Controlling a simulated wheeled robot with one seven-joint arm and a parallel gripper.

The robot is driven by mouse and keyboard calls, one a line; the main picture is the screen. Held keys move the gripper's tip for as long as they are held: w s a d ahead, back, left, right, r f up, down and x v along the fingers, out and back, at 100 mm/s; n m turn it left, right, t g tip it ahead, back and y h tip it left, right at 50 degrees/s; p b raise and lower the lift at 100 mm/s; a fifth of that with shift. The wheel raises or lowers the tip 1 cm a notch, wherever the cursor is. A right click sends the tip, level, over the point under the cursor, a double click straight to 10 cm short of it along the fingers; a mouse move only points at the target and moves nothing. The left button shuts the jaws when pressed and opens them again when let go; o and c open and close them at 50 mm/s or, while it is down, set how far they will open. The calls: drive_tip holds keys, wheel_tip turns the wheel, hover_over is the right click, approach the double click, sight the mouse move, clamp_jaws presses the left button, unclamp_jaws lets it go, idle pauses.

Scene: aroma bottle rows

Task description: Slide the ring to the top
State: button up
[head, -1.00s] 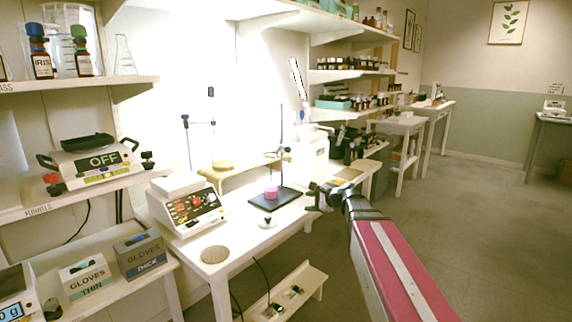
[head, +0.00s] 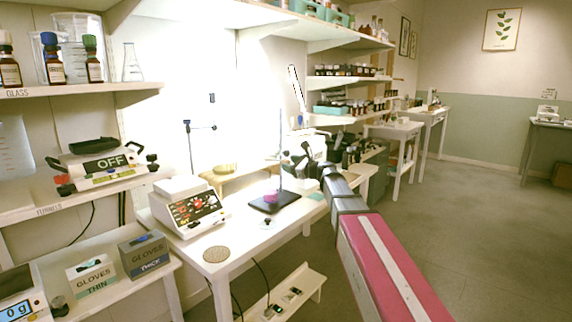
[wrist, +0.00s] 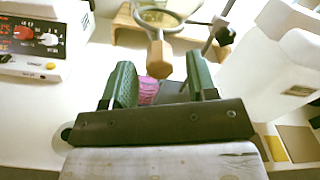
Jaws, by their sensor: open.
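The metal ring (wrist: 160,16) shows at the top of the wrist view. A bar joins it on the right to a dark clamp (wrist: 222,34) on the stand's rod. A tan block-like handle (wrist: 160,58) hangs from the ring's near side. My gripper (wrist: 160,78) is open; its two green fingers stand either side of the handle in the picture, with gaps on both sides. I cannot tell if the handle is between the tips in depth. In the head view my gripper (head: 300,158) is by the stand's rod (head: 281,135) and largely hides the ring.
The stand's dark base (head: 262,205) carries a pink object (head: 271,196). A large white container (wrist: 275,65) is close on the right in the wrist view. A low wooden bench (wrist: 125,25) stands behind. Shelves overhang the table.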

drive_tip(key=shift+x, duration=1.4)
clamp_jaws()
wheel_tip(320, 180, up, 17)
drive_tip(key=shift+f, duration=0.1)
unclamp_jaws()
drive_tip(key=shift+f, duration=0.1)
